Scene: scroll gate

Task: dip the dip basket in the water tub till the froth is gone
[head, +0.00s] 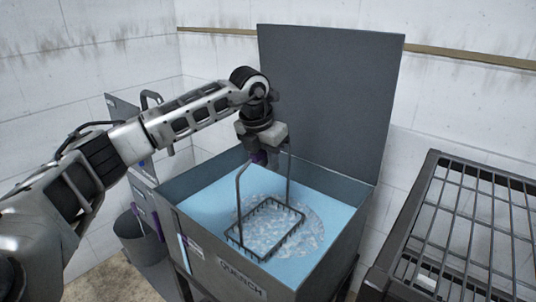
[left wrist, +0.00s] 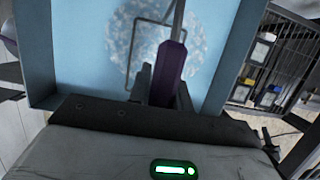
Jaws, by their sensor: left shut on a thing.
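The water tub (head: 187,189) is a dark grey open box filled with light blue water, with a label reading QUENCH on its front. The dip basket (head: 239,207) is a dark wire frame with a tall handle. Its tray sits at the water surface, amid a round patch of white froth (head: 283,235). My left gripper (head: 262,154) is above the tub, shut on the basket's purple grip. In the left wrist view the purple grip (left wrist: 169,69) stands between the fingers, with froth (left wrist: 121,45) behind it. My right gripper is not in view.
The tub's tall grey lid (head: 328,95) stands open at its back. A dark slatted rack (head: 470,215) stands to the right. A grey bin (head: 133,228) and a panel with a handle are on the left, near the white wall.

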